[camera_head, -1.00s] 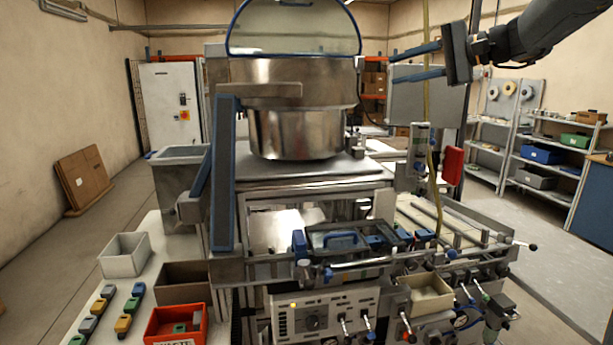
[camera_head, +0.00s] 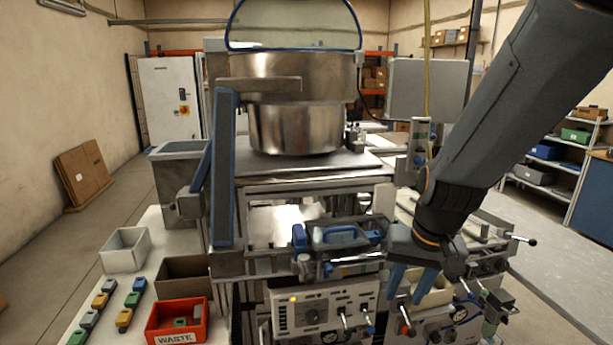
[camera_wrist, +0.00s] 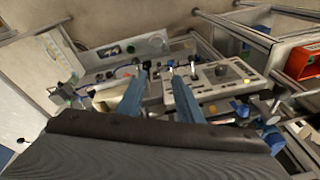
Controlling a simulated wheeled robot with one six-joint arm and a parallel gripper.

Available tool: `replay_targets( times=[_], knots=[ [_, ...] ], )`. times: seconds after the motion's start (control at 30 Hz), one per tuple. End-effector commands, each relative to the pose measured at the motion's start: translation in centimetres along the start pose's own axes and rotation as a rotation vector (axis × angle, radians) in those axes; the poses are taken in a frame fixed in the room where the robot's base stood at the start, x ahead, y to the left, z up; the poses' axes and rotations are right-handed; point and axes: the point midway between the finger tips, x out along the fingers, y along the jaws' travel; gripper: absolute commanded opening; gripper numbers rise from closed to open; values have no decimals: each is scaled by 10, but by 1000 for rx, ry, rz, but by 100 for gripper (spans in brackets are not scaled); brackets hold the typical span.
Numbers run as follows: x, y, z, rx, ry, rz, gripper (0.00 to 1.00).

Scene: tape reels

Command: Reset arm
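My gripper (camera_head: 407,292) hangs at the right of the machine in the head view, its two blue fingers pointing down over the machine's front. In the wrist view my gripper (camera_wrist: 157,70) shows both fingers apart with nothing between them, so it is open and empty. A beige bin (camera_head: 436,293) is partly hidden behind the fingers. The control panel (camera_head: 318,314) with knob and levers lies left of my gripper; it also shows beyond the fingers in the wrist view (camera_wrist: 215,85).
A steel bowl (camera_head: 298,128) stands on the machine. A red waste bin (camera_head: 203,327) and a white bin (camera_head: 124,260) stand at the lower left, beside several small coloured blocks (camera_head: 131,299). Shelves (camera_head: 545,170) stand at the right. Levers (camera_head: 404,322) stick out near the fingers.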

Motion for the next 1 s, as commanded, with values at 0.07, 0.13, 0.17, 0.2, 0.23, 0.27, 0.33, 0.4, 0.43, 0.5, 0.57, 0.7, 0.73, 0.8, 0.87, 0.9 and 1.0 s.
replay_targets(
  times=[0.07,0.13,0.17,0.2,0.23,0.27,0.33,0.4,0.43,0.5,0.57,0.7,0.73,0.8,0.87,0.9,1.0],
  knots=[
    [8,4,22,-78,2,30,33],
    [13,7,38,-145,8,51,33],
    [15,8,45,-174,9,59,33],
    [18,9,54,-212,11,68,33],
    [24,10,50,-201,9,67,33],
    [29,10,50,-198,5,67,33],
    [37,11,51,-196,-3,67,33],
    [46,12,52,-195,-12,68,33],
    [50,12,53,-195,-16,68,33],
    [60,13,55,-194,-27,69,33],
    [68,14,56,-194,-36,70,33],
    [93,17,61,-193,-61,72,33],
    [99,17,62,-193,-68,72,33],
    [112,18,64,-192,-81,73,33],
    [120,19,66,-192,-91,74,33],
    [123,20,67,-192,-96,75,33],
    [128,20,69,-192,-105,75,33]
  ],
)
